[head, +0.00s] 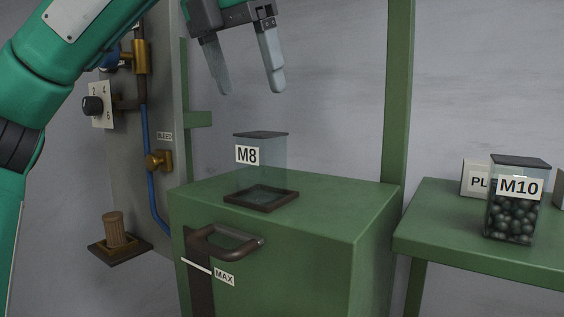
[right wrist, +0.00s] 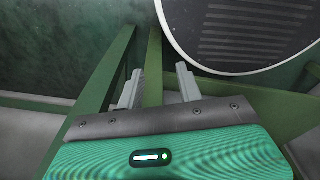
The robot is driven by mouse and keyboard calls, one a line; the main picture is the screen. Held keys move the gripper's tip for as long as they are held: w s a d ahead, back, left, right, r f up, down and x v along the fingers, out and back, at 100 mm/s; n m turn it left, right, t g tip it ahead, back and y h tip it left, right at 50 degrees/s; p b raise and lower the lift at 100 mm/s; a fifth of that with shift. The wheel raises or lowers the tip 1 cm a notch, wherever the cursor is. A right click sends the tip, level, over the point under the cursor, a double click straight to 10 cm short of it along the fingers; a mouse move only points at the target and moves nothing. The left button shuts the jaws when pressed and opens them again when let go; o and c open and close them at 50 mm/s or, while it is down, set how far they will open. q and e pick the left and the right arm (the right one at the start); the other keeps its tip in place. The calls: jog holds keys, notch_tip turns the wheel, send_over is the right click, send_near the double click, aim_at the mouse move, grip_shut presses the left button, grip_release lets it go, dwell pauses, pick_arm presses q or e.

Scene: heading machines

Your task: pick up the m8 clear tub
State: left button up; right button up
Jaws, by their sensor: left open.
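The M8 clear tub (head: 268,172) stands upright on top of a green cabinet (head: 320,205) in the head view. It has clear walls, a dark lid, a dark base and a white M8 label, and it looks empty. My left gripper (head: 250,91) is open and empty above the tub, its fingers pointing down and apart from the lid. My right gripper (right wrist: 159,70) shows in the right wrist view with its two fingers spread and nothing between them. The tub is not in that view.
A clear tub of dark balls labelled M10 (head: 515,213) stands on a green table (head: 460,230) at right. A green post (head: 398,90) rises behind the cabinet. A grey panel with a knob (head: 93,106) and blue hose is at left. A round dark disc (right wrist: 245,35) lies beyond my right gripper.

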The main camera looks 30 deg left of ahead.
aim_at(260, 135)
pick_arm(q)
jog(key=x, duration=0.6)
jog(key=shift+s+f, duration=0.15)
jog(key=shift+f, duration=0.6)
jog(key=shift+s+f, duration=0.1)
jog(key=shift+f, duration=0.1)
jog(key=shift+d+f+p, duration=0.1)
jog(key=shift+f+p, duration=0.2)
jog(key=shift+p, duration=0.15)
jog(key=shift+p+x, duration=0.8)
jog(key=shift+x, duration=1.6)
jog(key=shift+a, duration=0.2)
pick_arm(e)
jog(key=s+r, duration=0.2)
jog(key=r, duration=0.1)
